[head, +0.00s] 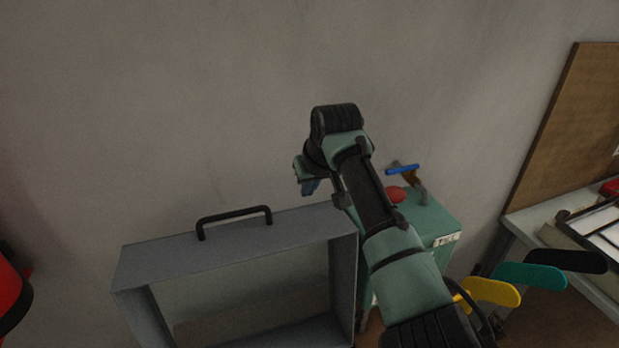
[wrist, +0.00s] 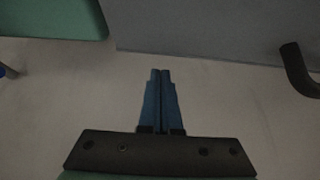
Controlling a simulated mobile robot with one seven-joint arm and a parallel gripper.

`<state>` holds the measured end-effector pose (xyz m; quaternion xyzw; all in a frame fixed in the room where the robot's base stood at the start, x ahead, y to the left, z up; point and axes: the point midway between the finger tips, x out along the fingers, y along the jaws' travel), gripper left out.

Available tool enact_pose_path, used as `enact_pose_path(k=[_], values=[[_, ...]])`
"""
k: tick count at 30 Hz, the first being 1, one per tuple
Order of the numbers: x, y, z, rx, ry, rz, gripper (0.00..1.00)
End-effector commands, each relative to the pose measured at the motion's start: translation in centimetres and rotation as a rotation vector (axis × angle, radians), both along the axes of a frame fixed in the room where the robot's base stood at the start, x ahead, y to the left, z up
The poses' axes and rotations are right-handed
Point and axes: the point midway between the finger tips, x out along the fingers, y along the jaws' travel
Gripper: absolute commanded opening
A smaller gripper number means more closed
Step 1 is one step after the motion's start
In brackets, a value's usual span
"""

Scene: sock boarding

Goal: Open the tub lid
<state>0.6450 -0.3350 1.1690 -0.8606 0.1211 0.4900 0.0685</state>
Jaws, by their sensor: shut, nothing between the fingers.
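A grey box-like part (head: 180,247) with a black handle (head: 235,214) on its upper face stands at the lower left of the head view. Its front shows a wide opening with a pale inside, and I cannot tell whether this is the tub or its raised lid. My gripper (head: 310,187) is above the right end of its upper face, apart from the handle. In the wrist view my gripper (wrist: 161,72) has its blue fingers together with nothing between them. The grey face (wrist: 200,25) and the handle (wrist: 297,70) also show there.
A green cabinet (head: 440,222) with a white label stands right of the grey part, partly behind my arm. A red item (head: 396,194) and a blue-handled tool (head: 403,169) are on it. Yellow (head: 490,292), teal (head: 520,284) and black (head: 566,261) paddles stand at lower right.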

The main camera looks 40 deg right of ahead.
Motion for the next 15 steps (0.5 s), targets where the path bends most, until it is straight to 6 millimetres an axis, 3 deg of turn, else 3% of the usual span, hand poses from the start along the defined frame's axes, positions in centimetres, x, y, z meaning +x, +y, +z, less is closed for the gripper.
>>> enact_pose_path(k=[15], values=[[-3.1,0.9,0.5,0.001,0.002,-0.001,0.0]])
